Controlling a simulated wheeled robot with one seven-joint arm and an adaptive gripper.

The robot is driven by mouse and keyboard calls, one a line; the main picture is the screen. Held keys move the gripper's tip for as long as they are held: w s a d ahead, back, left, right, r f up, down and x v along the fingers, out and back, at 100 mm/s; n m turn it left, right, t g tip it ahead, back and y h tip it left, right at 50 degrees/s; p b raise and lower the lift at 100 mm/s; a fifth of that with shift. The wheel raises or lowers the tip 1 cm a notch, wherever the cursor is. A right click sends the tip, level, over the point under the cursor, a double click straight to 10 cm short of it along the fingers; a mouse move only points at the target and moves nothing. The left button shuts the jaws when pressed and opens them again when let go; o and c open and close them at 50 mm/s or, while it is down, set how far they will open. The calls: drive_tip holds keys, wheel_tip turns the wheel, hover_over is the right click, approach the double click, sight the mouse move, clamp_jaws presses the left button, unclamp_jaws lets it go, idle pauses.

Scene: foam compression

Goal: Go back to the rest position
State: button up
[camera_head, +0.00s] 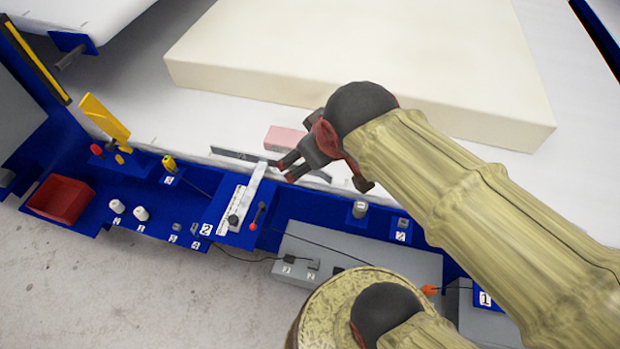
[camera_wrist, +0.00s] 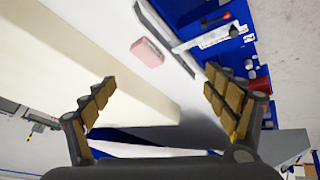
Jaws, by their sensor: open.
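My gripper (camera_head: 288,170) is at the end of my tan-sleeved arm, above the front edge of the white table in the head view. In the wrist view my gripper (camera_wrist: 165,100) has its two padded fingers spread wide, with nothing between them. A large cream foam block (camera_head: 340,62) lies on the table beyond my gripper. Its side also shows at the left in the wrist view (camera_wrist: 75,70). A small pink block (camera_head: 283,138) lies on the table behind my gripper and shows whole in the wrist view (camera_wrist: 148,51).
A blue tool shelf (camera_head: 190,215) runs along the table's front edge. It carries a red bin (camera_head: 62,199), white cylinders (camera_head: 140,213), a yellow-handled tool (camera_head: 106,118) and a white ruler-like bar (camera_head: 240,200). A grey box (camera_head: 400,264) sits lower right. Bare floor (camera_head: 130,290) lies in front.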

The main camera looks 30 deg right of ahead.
drive_tip(key=s+a+f+m+g+y, duration=0.1)
drive_tip(key=s+a+m, duration=0.1)
drive_tip(key=s, duration=0.3)
drive_tip(key=shift+a+f, duration=0.25)
drive_tip(key=shift+a, duration=0.6)
idle(0.6)
